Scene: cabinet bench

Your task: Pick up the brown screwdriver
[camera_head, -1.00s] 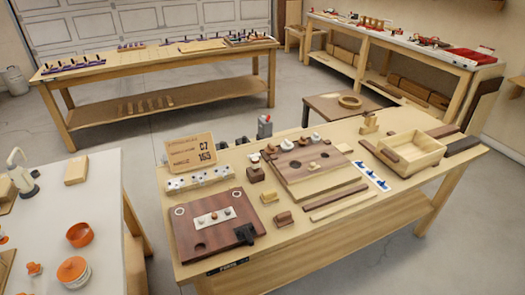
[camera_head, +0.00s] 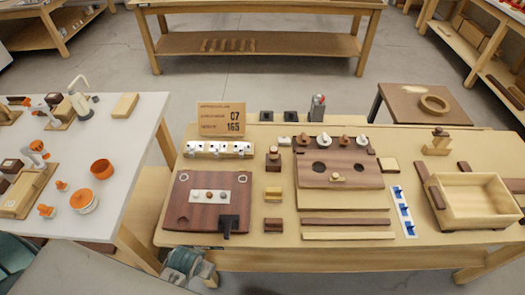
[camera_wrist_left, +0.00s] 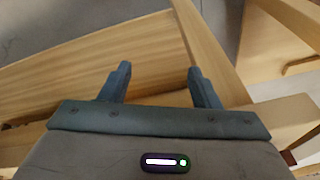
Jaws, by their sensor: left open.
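I cannot make out a brown screwdriver in either view. In the left wrist view my left gripper (camera_wrist_left: 158,80) is open, with its two dark blue-grey fingers apart and nothing between them. Beyond the fingers are plain wooden boards of a bench (camera_wrist_left: 90,60) and the grey floor. In the head view a teal and grey part of my own shows low in front of the bench's left end; its fingers cannot be made out there. My right gripper is in neither view.
The wooden workbench (camera_head: 400,241) carries a dark board (camera_head: 185,222), a white rack (camera_head: 218,149), a cardboard sign (camera_head: 221,119), wooden blocks and an open wooden box (camera_head: 476,218). A white table (camera_head: 120,195) with orange bowls stands left, with a gap between.

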